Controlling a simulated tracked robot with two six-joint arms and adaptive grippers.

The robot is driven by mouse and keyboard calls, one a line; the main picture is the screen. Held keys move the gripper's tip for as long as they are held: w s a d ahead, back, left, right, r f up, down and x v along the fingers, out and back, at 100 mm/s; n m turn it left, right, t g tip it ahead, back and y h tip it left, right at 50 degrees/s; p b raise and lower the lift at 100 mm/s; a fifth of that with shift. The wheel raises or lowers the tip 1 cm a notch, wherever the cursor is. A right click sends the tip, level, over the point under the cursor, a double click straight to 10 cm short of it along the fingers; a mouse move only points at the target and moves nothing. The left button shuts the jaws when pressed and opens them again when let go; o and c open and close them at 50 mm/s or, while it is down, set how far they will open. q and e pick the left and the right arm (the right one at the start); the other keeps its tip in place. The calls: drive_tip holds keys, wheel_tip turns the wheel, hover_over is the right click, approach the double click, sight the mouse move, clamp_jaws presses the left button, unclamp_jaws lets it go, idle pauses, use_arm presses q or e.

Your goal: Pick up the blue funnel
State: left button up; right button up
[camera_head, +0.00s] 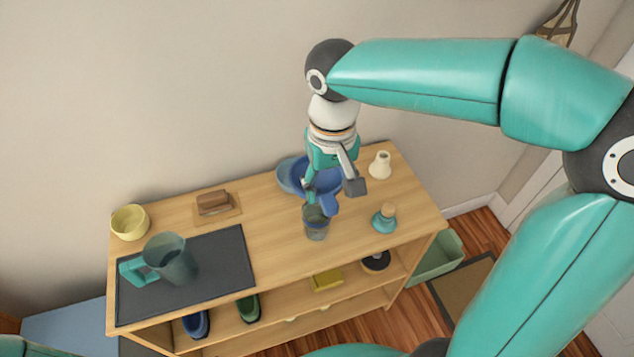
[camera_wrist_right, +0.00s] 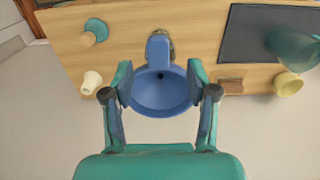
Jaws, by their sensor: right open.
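The blue funnel (camera_head: 326,180) is on the wooden shelf unit's top, partly hidden by my right gripper (camera_head: 332,186) in the head view. In the right wrist view the funnel (camera_wrist_right: 160,93) shows its wide round mouth with a small dark hole, and a flat tab pointing away from my palm. My right gripper (camera_wrist_right: 160,82) is open, with one finger on each side of the funnel. I cannot tell whether the fingers touch it. My left gripper is not in view.
A clear cup (camera_head: 316,226) stands just in front of the funnel's tab. A greyish-blue round item (camera_head: 287,174) is to its left. A white bottle-like item (camera_head: 380,165) and a teal-based stopper (camera_head: 384,222) stand to the right.

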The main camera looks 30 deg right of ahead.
sight(330, 201)
drive_tip(key=shift+s+f, duration=0.15)
drive_tip(key=shift+f, duration=0.65)
drive_tip(key=shift+w+d+f+p, duration=0.1)
drive_tip(key=shift+f+p, duration=0.2)
drive_tip(key=shift+f, duration=1.05)
drive_tip(key=shift+w+d+f+p, duration=0.1)
drive_tip(key=shift+f+p, duration=0.15)
drive_tip(key=shift+f, duration=1.1)
clamp_jaws()
drive_tip(key=shift+r, duration=0.15)
